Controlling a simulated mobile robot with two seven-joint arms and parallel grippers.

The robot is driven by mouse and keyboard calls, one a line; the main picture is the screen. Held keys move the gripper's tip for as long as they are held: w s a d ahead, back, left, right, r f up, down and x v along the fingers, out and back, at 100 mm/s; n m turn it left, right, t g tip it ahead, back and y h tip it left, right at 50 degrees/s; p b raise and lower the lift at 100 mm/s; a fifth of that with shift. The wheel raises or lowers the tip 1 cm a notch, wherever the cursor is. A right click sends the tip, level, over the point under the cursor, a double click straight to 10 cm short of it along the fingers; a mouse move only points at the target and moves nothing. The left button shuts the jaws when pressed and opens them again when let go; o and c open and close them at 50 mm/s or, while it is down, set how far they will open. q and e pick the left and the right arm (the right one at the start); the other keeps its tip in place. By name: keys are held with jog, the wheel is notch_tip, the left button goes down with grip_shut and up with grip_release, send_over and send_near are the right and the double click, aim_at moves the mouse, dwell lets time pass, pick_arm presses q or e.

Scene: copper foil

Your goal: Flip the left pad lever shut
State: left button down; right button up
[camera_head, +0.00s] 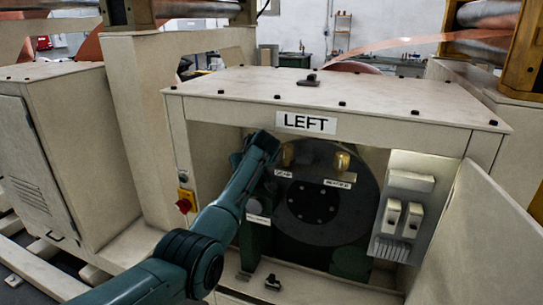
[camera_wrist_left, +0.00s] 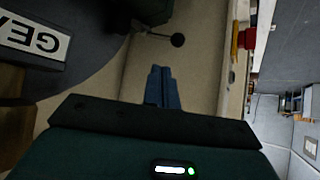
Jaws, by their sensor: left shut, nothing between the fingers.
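The cabinet marked LEFT (camera_head: 306,123) stands open at the front. My left arm (camera_head: 225,210) reaches into its upper left opening, and the fingers are hidden in the head view. In the left wrist view my left gripper (camera_wrist_left: 163,88) is shut and empty, with its blue fingers together. A thin lever with a black ball knob (camera_wrist_left: 178,40) sticks out just beyond the fingertips, with a visible gap between them. I cannot tell whether this is the pad lever. My right gripper is in neither view.
A dark round disc (camera_head: 320,205) with brass parts (camera_head: 342,161) above it fills the opening. A GEAR label (camera_wrist_left: 32,40) is close on the left in the wrist view. A red switch (camera_head: 185,202) is on the left post, and an open door (camera_head: 480,240) stands at right.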

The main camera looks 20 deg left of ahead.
pick_arm(q)
jog(key=s+f+m+g+h, duration=0.2)
jog(key=s+f+m, duration=0.2)
jog(key=s+f, duration=1.6)
jog(key=s+d+r+m+g+h, duration=0.1)
jog(key=s+d+m+h, duration=0.2)
jog(key=s, duration=1.2)
jog(key=s+d+r+m+g+h, duration=0.1)
jog(key=s+d+r+m, duration=0.2)
jog(key=s, duration=1.2)
jog(key=w+d+f+t+h, duration=0.1)
jog(key=w+d+f+t, duration=0.1)
jog(key=f, duration=0.4)
jog(key=w+d+f+t+h, duration=0.1)
jog(key=w+d+f+t, duration=0.2)
jog(key=f, duration=0.3)
jog(key=shift+w+d+m+t+h, duration=0.3)
jog(key=shift+d+t+h, duration=0.1)
jog(key=shift+d+t, duration=0.3)
